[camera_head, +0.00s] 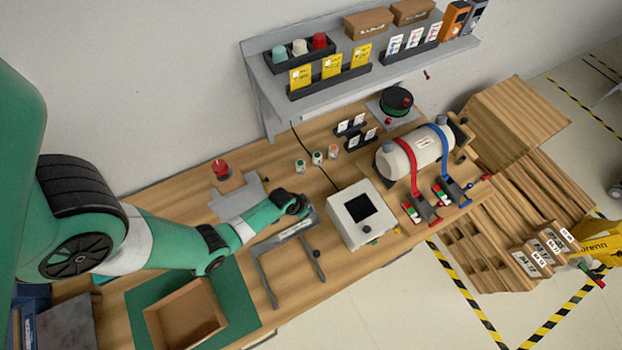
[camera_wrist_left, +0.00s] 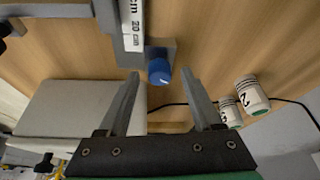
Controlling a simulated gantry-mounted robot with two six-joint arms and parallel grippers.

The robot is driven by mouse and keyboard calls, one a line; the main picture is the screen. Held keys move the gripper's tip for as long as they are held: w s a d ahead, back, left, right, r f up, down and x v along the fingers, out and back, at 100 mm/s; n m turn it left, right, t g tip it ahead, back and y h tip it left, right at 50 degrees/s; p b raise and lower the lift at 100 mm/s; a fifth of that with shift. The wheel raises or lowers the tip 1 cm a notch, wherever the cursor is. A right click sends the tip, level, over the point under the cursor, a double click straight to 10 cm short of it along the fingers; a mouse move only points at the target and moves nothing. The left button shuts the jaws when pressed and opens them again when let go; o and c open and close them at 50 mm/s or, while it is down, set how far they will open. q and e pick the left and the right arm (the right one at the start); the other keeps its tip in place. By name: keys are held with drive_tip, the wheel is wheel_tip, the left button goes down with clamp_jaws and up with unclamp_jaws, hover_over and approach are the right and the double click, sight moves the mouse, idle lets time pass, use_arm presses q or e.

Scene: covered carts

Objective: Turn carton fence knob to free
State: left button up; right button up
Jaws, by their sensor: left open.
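The carton fence (camera_head: 290,232) is a grey metal frame with a ruled scale bar, on the wooden bench. In the left wrist view its scale bar (camera_wrist_left: 132,25) is marked 20 cm. A blue knob (camera_wrist_left: 159,72) sits by the bar's end, in line with the gap between my left fingertips. My left gripper (camera_wrist_left: 160,84) is open and empty, with its fingers pointing toward the knob; contact cannot be told. In the head view my left gripper (camera_head: 303,211) is at the fence's far end, and the blue knob is hidden there. My right gripper is not in view.
A white box with a dark screen (camera_head: 362,215) stands close right of the fence. Several small jars (camera_head: 318,157) stand behind the gripper. A brown open carton (camera_head: 187,315) lies on a green mat (camera_head: 240,303) in front. A red button (camera_head: 221,168) is at the back left.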

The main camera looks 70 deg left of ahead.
use_arm(q)
clamp_jaws()
idle(0.3)
drive_tip(key=shift+d+n+g, duration=0.1)
drive_tip(key=shift+n+g, duration=0.2)
drive_tip(key=shift+n, duration=0.5)
drive_tip(key=shift+n+g+y, duration=0.3)
drive_tip(key=shift+n+y, duration=0.4)
drive_tip(key=shift+n, duration=0.9)
unclamp_jaws()
